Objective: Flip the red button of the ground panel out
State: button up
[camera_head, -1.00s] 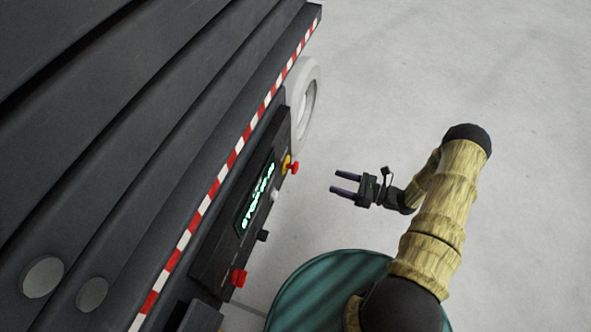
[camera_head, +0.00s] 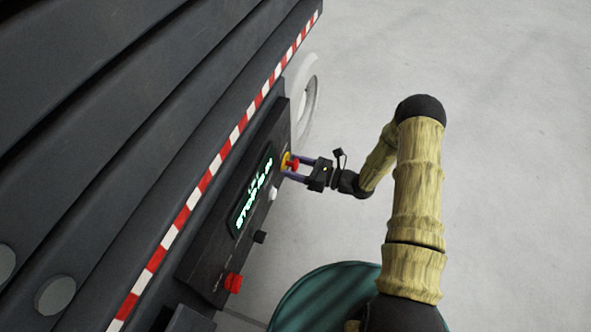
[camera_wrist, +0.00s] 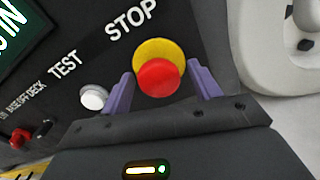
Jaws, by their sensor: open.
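The panel (camera_head: 215,262) is a black box on the side of the dark machine, with a lit green display (camera_head: 252,196). Its red mushroom button (camera_wrist: 159,79) has a yellow collar and sits under the word STOP in the wrist view. The red button also shows in the head view (camera_head: 293,164). My gripper (camera_head: 287,167) is open, with one purple finger on each side of the button. In the wrist view my gripper (camera_wrist: 163,92) straddles the red cap, with a visible gap on both sides. I cannot tell whether the fingers touch the panel face.
A white button (camera_wrist: 94,97) labelled TEST is close to the left finger. A black knob (camera_head: 260,237) and a red switch (camera_head: 233,283) are lower on the panel. A pale round part (camera_head: 304,100) lies beyond the panel. Open grey floor (camera_head: 500,150) is on the right.

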jog(key=shift+c, duration=0.2)
grip_shut()
jog(key=shift+s+d+r+p, duration=0.2)
jog(key=shift+d+p, duration=0.4)
jog(key=shift+p, duration=0.45)
jog(key=shift+d+f, duration=0.25)
jog(key=shift+s, duration=0.1)
jog(key=shift+c, duration=1.3)
grip_release()
jog(key=o, duration=0.3)
